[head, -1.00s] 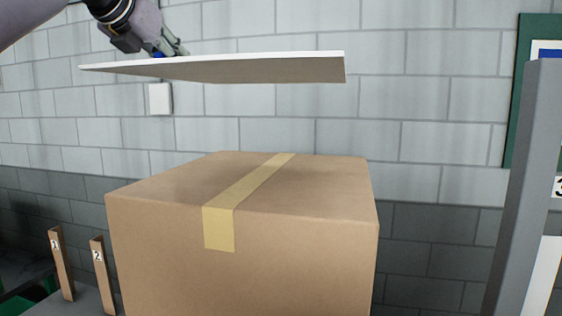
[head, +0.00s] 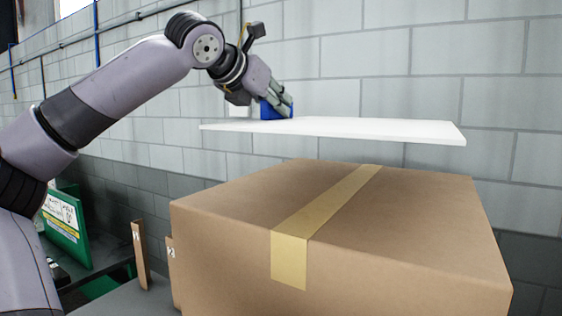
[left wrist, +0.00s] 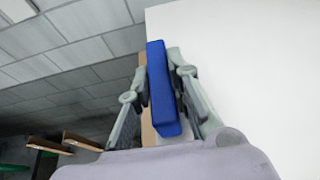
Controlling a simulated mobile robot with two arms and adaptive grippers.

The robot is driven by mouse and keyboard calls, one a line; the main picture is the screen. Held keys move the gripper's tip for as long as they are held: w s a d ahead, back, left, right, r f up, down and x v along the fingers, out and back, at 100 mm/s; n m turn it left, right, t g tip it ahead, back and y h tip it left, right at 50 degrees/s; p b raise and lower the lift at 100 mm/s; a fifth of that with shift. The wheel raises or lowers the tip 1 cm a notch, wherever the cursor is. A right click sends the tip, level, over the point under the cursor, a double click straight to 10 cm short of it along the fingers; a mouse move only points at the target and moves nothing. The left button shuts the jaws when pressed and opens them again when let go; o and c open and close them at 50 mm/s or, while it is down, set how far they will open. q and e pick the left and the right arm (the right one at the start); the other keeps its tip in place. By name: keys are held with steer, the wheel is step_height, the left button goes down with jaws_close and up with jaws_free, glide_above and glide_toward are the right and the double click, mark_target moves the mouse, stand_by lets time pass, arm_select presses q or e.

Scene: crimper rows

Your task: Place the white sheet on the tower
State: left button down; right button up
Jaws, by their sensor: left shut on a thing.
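The white sheet (head: 350,128) is a thin flat board, held level in the air above a taped cardboard box (head: 400,220), with a gap between them in the head view. A blue handle (head: 268,111) stands on the sheet near its left end. My left gripper (head: 283,107) is shut on this blue handle. In the left wrist view the blue handle (left wrist: 163,90) sits between the two fingers, and the sheet (left wrist: 250,70) fills the right side. My right gripper is not in view. Whether the box is the tower's top I cannot tell.
Two narrow brown uprights (head: 140,255) with number labels stand left of the box on a grey surface (head: 125,298). A green sign board (head: 64,225) is at the far left. A block wall (head: 370,60) stands behind.

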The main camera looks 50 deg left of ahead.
arm_select(q)
steer(key=f, duration=0.4)
steer(key=shift+w+d+f, duration=0.15)
steer(key=shift+w+f, duration=0.05)
steer(key=shift+f, duration=0.1)
steer(key=shift+s+a+f, duration=0.15)
steer(key=shift+s+f, duration=0.05)
steer(key=shift+f, duration=0.4)
steer(key=shift+s+a+f, duration=0.1)
steer(key=shift+s+f, duration=0.1)
steer(key=shift+f, duration=0.4)
steer(key=shift+s+a+f, duration=0.1)
steer(key=shift+f, duration=0.15)
steer(key=shift+d+f, duration=0.2)
steer(key=shift+f, duration=1.05)
steer(key=shift+w+f, duration=0.2)
steer(key=shift+f, duration=0.4)
steer(key=shift+a, duration=0.1)
steer(key=shift+f, duration=0.15)
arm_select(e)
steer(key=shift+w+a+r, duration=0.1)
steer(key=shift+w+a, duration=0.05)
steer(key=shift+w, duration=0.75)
arm_select(q)
steer(key=c, duration=1.5)
jaws_free()
